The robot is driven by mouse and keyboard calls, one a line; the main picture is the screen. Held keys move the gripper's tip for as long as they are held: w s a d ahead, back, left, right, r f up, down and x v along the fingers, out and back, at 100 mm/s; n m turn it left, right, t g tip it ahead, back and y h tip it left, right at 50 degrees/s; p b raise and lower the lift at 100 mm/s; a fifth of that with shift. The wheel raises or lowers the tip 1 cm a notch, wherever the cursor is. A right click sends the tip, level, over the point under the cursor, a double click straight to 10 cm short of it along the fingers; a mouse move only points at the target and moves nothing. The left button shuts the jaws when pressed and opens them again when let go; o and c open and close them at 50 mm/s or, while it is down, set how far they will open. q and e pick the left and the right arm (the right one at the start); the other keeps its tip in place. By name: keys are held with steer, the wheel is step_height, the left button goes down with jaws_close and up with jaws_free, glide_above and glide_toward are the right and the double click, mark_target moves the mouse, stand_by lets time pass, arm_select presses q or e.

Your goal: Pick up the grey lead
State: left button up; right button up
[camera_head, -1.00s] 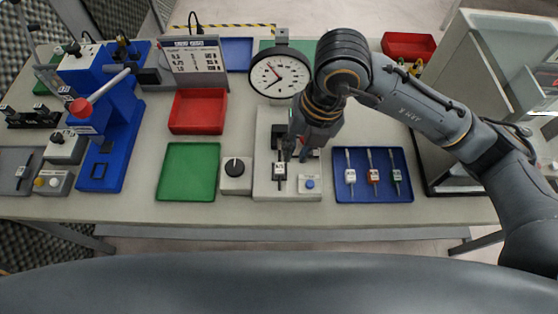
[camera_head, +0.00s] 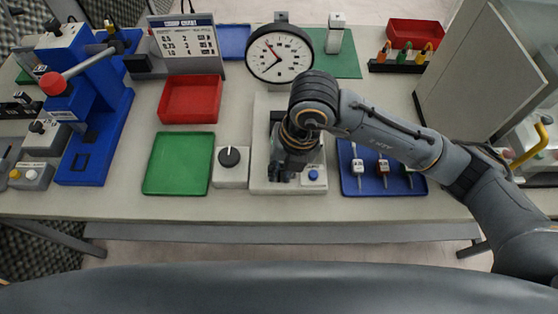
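A blue tray (camera_head: 349,188) right of the middle holds three thin leads with small tagged blocks. The left block (camera_head: 358,166) is pale, white or light grey. I cannot tell for sure which is the grey lead. My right gripper (camera_head: 287,174) points down over the pale fixture (camera_head: 272,187) beneath the dial gauge (camera_head: 279,54), left of the tray. The gripper hides the fixture's middle, and its finger opening is unclear. My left gripper is out of view.
A knob box (camera_head: 230,177), a green tray (camera_head: 178,164) and a red tray (camera_head: 190,99) stand left of the fixture. A blue press (camera_head: 100,140) is farther left. A grey cabinet (camera_head: 480,75) bounds the right. A rack of coloured-handled tools (camera_head: 402,67) stands behind.

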steer(key=shift+f, duration=0.2)
steer(key=shift+c, duration=0.4)
jaws_close()
steer(key=shift+r, duration=0.1)
steer(key=shift+r, duration=0.55)
steer(key=s+r+b, duration=0.2)
steer(key=s+r, duration=1)
steer(key=s, duration=0.2)
steer(key=shift+d, duration=0.2)
